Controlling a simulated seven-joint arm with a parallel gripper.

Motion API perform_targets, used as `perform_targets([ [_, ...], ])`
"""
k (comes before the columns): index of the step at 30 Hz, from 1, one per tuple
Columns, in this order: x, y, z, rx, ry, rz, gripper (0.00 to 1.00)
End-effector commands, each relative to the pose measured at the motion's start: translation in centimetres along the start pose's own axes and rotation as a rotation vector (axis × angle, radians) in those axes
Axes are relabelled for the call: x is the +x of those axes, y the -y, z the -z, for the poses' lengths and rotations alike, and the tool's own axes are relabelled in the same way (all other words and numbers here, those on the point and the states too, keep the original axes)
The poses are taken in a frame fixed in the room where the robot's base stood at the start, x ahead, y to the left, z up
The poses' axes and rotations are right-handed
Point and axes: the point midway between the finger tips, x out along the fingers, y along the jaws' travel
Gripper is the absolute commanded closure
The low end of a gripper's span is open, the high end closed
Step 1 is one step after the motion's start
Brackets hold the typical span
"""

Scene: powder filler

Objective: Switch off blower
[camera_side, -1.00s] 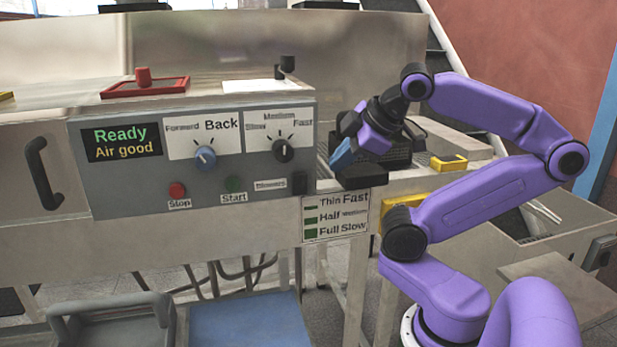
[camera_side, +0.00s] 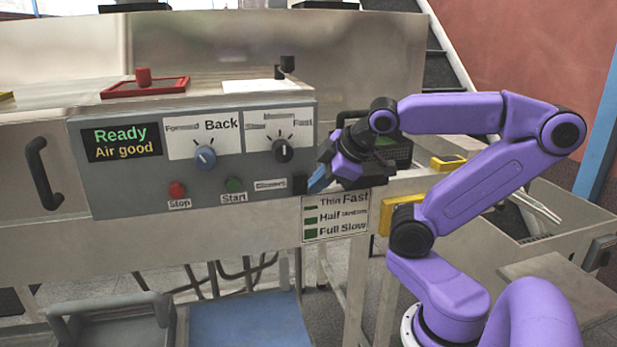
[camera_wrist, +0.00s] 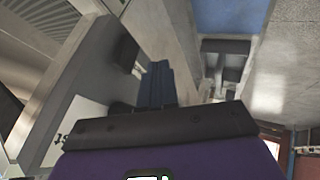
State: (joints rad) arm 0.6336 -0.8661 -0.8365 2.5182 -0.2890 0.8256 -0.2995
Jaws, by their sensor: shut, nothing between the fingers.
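The blower switch is a small black rocker (camera_side: 300,185) at the lower right corner of the grey control panel (camera_side: 120,190), beside a label (camera_side: 270,185) that seems to read "Blowers". My gripper (camera_side: 318,183) is shut and empty, its blue fingertips just right of the switch. I cannot tell whether they touch it. In the wrist view, the blue fingers (camera_wrist: 156,85) point away from me, and a dark block (camera_wrist: 128,52), likely the switch, sticks out from the panel just left of them. Whether the switch is on or off cannot be seen.
A sign (camera_side: 335,214) hangs below my gripper. A black handle (camera_side: 41,173) is at far left.

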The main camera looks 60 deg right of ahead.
Motion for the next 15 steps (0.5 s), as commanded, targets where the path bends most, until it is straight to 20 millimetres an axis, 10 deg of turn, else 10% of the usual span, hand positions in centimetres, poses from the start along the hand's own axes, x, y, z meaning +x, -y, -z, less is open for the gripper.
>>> perform_targets([
  [15, 3.5, -3.1, 0.2, 0.002, 0.002, -0.001, 1.00],
])
